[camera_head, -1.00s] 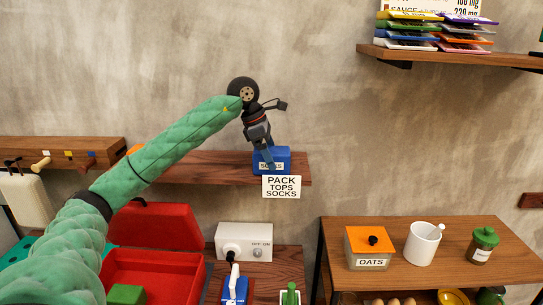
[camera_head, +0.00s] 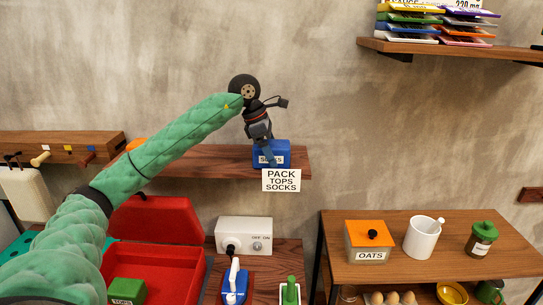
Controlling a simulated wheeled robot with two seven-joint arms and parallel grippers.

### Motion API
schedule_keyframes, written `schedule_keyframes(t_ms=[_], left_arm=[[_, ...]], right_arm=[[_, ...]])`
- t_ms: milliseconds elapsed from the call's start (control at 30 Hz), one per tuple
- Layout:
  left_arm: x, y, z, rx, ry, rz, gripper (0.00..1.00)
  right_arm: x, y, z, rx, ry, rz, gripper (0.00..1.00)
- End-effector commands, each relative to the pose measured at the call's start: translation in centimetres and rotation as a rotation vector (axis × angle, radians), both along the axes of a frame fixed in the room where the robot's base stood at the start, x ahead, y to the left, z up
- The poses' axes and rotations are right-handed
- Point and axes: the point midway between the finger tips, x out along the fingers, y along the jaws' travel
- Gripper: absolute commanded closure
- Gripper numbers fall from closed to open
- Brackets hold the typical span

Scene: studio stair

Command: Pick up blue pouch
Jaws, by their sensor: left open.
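The blue pouch (camera_head: 284,151) stands on the wooden wall shelf, with a white label reading something like "SOCKS" on its front. My left gripper (camera_head: 268,158) comes in from the left on a green padded arm and points down at the pouch. Its fingers overlap the pouch's front and upper left and partly cover the label. The gripper is open; whether a finger touches the pouch cannot be told. My right gripper does not show.
A sign reading "PACK TOPS SOCKS" (camera_head: 281,180) hangs below the shelf (camera_head: 220,163). An open red case (camera_head: 165,265) holds a green pouch (camera_head: 127,291). A white switch box (camera_head: 258,224) stands beside it. An oats box (camera_head: 369,242) and a white mortar (camera_head: 421,238) stand right.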

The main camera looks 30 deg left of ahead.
Motion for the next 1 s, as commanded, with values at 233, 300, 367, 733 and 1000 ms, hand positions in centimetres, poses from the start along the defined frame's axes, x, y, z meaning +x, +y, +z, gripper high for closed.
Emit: schedule_keyframes(t_ms=[233,300,367,733,1000], left_arm=[[0.0,0.0,-0.1,0.000,0.000,0.000,0.23],[0.0,0.0,-0.1,0.000,0.000,0.000,0.37],[0.0,0.0,-0.1,0.000,0.000,0.000,0.48],[0.0,0.0,0.1,0.000,0.000,0.000,0.63],[0.0,0.0,3.0,0.000,-0.005,0.001,0.63]], right_arm=[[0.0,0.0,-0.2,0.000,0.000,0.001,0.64],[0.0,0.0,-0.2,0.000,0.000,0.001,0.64],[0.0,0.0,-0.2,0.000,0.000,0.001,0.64],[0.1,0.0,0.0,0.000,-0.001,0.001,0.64],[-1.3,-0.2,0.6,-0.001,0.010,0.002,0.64]])
